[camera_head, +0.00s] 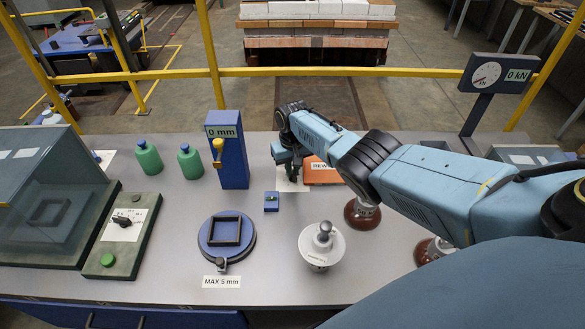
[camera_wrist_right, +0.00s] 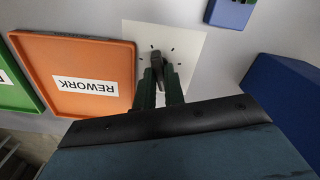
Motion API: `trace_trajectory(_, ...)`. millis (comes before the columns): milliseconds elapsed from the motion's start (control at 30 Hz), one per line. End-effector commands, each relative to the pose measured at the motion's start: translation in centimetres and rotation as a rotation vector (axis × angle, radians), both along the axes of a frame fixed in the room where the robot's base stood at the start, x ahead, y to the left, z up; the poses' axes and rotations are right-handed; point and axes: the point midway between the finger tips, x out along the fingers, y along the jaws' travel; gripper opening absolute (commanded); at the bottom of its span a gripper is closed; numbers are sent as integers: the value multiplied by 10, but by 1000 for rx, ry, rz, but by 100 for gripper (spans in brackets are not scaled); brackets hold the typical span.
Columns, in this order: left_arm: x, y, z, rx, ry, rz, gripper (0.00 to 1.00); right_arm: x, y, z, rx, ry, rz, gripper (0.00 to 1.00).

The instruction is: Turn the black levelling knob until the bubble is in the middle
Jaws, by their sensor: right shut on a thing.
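The black levelling knob (camera_wrist_right: 157,60) stands on a white card (camera_wrist_right: 190,45) with short black marks around it. In the right wrist view my right gripper (camera_wrist_right: 158,80) has its two dark green fingers shut on it, one on each side. In the head view the right gripper (camera_head: 291,170) points down over the card, and the knob is hidden behind it. A small blue block (camera_head: 271,202) with a green spot on top, probably the bubble level, stands just nearer. The bubble's place in it is too small to tell. My left gripper is out of view.
An orange REWORK tray (camera_head: 322,174) lies beside the card. Brown insulators (camera_head: 362,214) are under my right arm.

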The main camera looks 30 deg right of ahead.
Motion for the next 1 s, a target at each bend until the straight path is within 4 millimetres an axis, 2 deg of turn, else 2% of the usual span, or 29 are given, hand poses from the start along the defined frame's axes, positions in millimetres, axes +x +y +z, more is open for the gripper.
trace_trajectory(500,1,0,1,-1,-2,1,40,0,0,-1,1,2,393,0)
trace_trajectory(1000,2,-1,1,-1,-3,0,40,0,0,-1,0,2,507,0)
